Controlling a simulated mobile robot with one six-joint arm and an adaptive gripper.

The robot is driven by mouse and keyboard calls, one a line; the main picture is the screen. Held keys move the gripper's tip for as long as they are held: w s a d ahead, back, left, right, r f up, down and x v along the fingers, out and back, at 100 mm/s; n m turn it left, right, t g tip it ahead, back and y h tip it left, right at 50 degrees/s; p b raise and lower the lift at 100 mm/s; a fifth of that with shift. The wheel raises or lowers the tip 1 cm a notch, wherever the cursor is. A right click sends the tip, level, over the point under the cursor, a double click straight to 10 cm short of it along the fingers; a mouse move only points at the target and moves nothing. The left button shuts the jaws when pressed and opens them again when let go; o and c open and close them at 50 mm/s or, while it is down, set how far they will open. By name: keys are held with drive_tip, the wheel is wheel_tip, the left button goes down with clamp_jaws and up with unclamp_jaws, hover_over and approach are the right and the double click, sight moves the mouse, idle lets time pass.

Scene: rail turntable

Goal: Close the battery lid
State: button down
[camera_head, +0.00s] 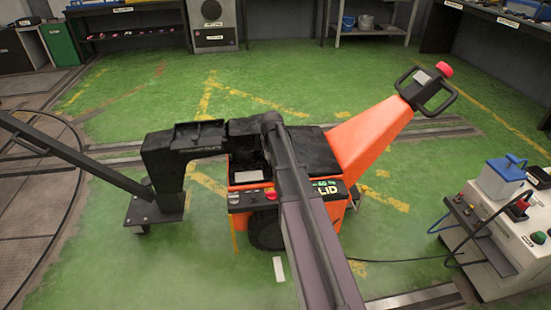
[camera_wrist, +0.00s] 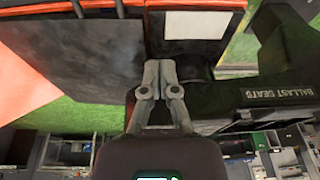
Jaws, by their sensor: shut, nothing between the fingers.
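The orange and black powered machine (camera_head: 335,205) stands mid-floor in the head view. A flat black panel (camera_head: 315,150) on its top, to the right of my arm, looks like the battery lid; my arm covers part of it and I cannot tell how far it is open. A label reading "LID" (camera_head: 325,188) is on the front. A dark recess (camera_head: 247,160) shows left of my arm. In the wrist view a large dark panel (camera_wrist: 85,55) lies left of my gripper (camera_wrist: 158,68). My gripper is shut and empty, its fingertips close to the panel's edge; contact is unclear.
A black bracket marked "BALLAST SEATS" (camera_wrist: 275,93) stands close on the gripper's right; it also shows left of the machine. The orange tiller (camera_head: 375,130) rises at the right. A white cabinet (camera_head: 500,240) with a blue box stands at lower right.

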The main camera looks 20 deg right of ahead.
drive_tip(key=w+d+r, duration=0.1)
drive_tip(key=w+d, duration=0.3)
drive_tip(key=d, duration=0.2)
drive_tip(key=shift+w+r+m+t+p, duration=0.3)
drive_tip(key=shift+r+p, duration=0.05)
drive_tip(key=shift+p, duration=0.1)
drive_tip(key=shift+f, duration=0.1)
drive_tip(key=b+x, duration=1)
drive_tip(key=shift+d+f, duration=0.1)
drive_tip(key=shift+f, duration=0.1)
drive_tip(key=shift+f+b, duration=1.65)
drive_tip(key=shift+b, duration=0.15)
drive_tip(key=shift+f, duration=0.15)
drive_tip(key=f+b, duration=0.1)
drive_tip(key=b, duration=0.1)
drive_tip(key=f+b, duration=0.2)
drive_tip(key=shift+a+f, duration=0.3)
drive_tip(key=shift+a, duration=0.1)
drive_tip(key=shift+a+r, duration=0.1)
drive_tip(key=shift+a, duration=0.1)
